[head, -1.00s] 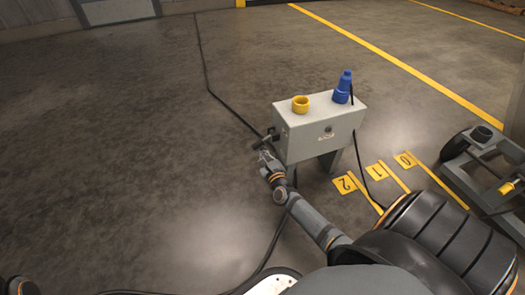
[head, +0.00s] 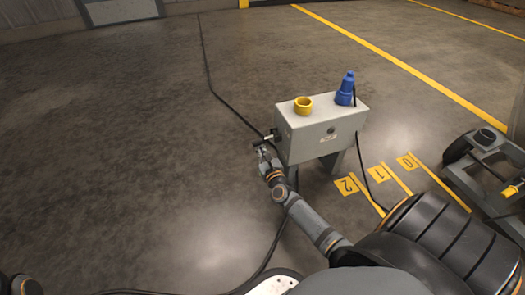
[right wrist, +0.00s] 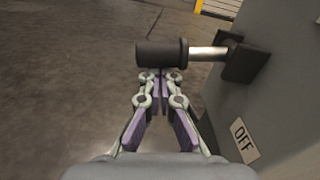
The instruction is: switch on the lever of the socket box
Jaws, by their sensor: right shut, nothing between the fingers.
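The grey socket box (head: 320,138) stands on legs on the floor. Its lever (head: 268,139) sticks out from the box's left side. In the right wrist view the lever's black handle (right wrist: 160,53) lies roughly level, on a metal rod running to a dark mount on the box wall. An OFF label (right wrist: 244,140) is on that wall below the mount. My right gripper (head: 262,150) is shut and empty. In the right wrist view its fingertips (right wrist: 159,76) are right at the handle's lower edge; whether they touch cannot be told. My left gripper is out of view.
Yellow numbered floor markings (head: 380,174) and a wheeled grey frame (head: 482,170) are at right.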

